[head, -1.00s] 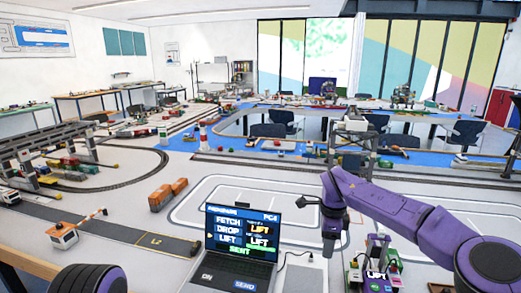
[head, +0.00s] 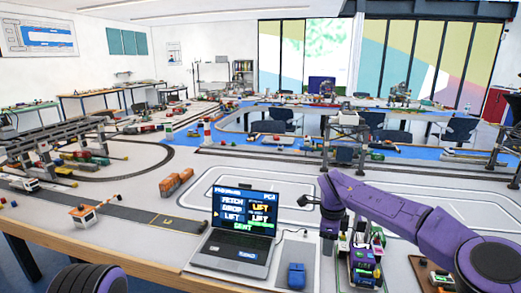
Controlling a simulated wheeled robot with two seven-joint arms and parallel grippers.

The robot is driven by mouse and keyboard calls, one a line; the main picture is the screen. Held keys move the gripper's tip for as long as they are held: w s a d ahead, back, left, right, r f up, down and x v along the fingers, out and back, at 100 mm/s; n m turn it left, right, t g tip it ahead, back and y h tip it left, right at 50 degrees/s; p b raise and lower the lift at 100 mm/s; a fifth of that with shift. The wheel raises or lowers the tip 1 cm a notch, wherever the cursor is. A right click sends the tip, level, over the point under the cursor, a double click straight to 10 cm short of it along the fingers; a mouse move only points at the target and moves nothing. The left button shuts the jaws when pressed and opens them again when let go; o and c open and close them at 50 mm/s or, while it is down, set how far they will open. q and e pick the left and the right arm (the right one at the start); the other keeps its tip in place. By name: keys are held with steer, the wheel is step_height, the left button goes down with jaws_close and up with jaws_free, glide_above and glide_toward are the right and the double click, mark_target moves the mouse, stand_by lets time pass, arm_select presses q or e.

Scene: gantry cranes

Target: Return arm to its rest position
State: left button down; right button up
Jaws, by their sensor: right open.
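My right arm (head: 405,220) is purple and reaches in from the right edge over the table. It bends at the wrist, and its end hangs down. My right gripper (head: 328,237) is at that end, small and dark, and holds nothing that I can see. The fingertips are hard to make out. A dark purple rounded part of my own body shows at the bottom left. My left gripper is not in view.
A blue object (head: 296,276) lies on the table right of the laptop. Orange wagons (head: 177,182), a barrier model (head: 84,216) and a gantry crane model (head: 50,140) stand at the left. The table's wooden front edge (head: 130,262) runs below. The marked floor area (head: 270,185) behind the laptop is mostly clear.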

steer(key=s+f+n+t+h+b, duration=0.1)
steer(key=s+f+n+t, duration=0.15)
steer(key=s+f, duration=0.45)
steer(key=s+f+n+t+h+b, duration=0.2)
steer(key=s+f+n, duration=0.1)
steer(key=f, duration=0.8)
steer(key=s+f+n+t+h+b, duration=0.1)
steer(key=s+f+n+t, duration=0.15)
steer(key=s+f, duration=0.45)
steer(key=s+d+f+n+g+b, duration=0.1)
steer(key=s+d+f+n+b, duration=0.1)
steer(key=s, duration=0.7)
steer(key=s+d+f+n+g+y+b, duration=0.1)
steer(key=s+d+f+n+g+b, duration=0.1)
steer(key=s+f, duration=0.5)
steer(key=s+d+f+n+g+b, duration=0.1)
steer(key=s+d+f, duration=0.4)
steer(key=s, duration=0.6)
steer(key=d+n+b, duration=0.1)
steer(key=n, duration=0.1)
steer(key=shift+s+n+g, duration=0.15)
steer(key=shift+n+g, duration=0.15)
steer(key=shift+n, duration=0.1)
